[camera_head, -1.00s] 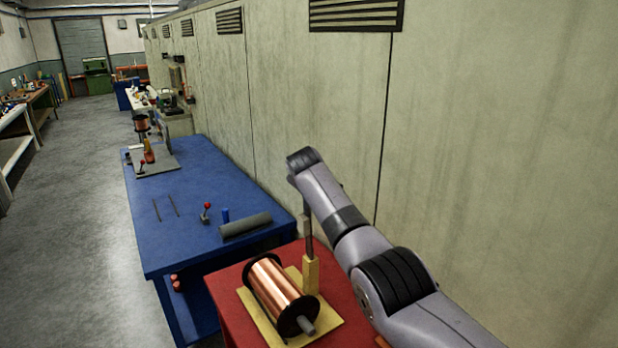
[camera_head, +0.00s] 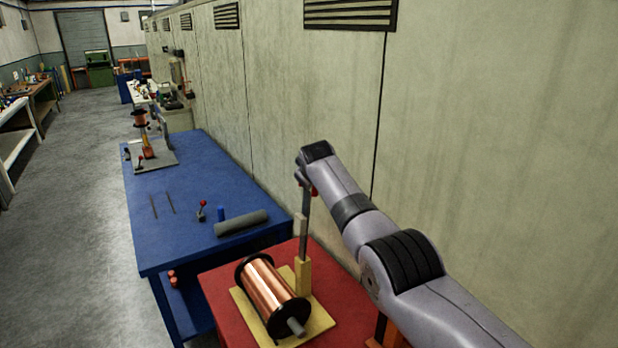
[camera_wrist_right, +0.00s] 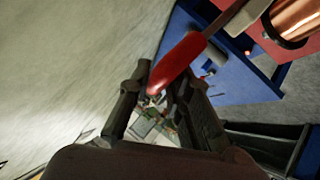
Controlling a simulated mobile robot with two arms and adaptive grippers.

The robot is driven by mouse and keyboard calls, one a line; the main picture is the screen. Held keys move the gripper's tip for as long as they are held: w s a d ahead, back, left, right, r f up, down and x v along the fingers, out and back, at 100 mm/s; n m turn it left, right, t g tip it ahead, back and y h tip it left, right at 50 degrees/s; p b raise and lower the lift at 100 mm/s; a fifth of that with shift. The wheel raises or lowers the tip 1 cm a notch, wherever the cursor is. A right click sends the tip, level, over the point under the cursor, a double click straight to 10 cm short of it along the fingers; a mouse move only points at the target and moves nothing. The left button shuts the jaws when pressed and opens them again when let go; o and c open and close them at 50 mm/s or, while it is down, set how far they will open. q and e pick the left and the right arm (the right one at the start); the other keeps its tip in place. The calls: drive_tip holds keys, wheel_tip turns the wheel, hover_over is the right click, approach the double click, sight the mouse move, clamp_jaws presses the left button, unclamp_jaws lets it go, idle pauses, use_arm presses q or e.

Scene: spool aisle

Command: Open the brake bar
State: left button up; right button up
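The brake bar (camera_head: 305,213) is a thin grey bar standing nearly upright above a yellow post (camera_head: 303,275) beside a copper spool (camera_head: 270,284). Its red handle (camera_wrist_right: 182,60) shows in the right wrist view, reaching between the fingertips of my right gripper (camera_wrist_right: 165,82). The fingers stand apart, with background visible between them; contact with the handle is unclear. In the head view my right gripper (camera_head: 306,180) is at the bar's top, mostly hidden by my wrist, with a little red showing. My left gripper is not in view.
The spool sits on a yellow base (camera_head: 318,318) on a red table (camera_head: 217,292). A blue table (camera_head: 190,190) beyond holds a grey roll (camera_head: 241,223) and small tools. A wall (camera_head: 480,130) runs close along the right. The floor aisle (camera_head: 80,230) at left is clear.

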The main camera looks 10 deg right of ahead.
drive_tip(key=o, duration=0.3)
drive_tip(key=shift+f, duration=0.35)
drive_tip(key=shift+o, duration=0.2)
drive_tip(key=shift+r, duration=0.2)
drive_tip(key=shift+s+r, duration=0.4)
drive_tip(key=shift+r, duration=0.1)
drive_tip(key=v, duration=1)
drive_tip(key=shift+s, duration=0.3)
drive_tip(key=shift+a+r, duration=0.1)
drive_tip(key=shift+a, duration=0.05)
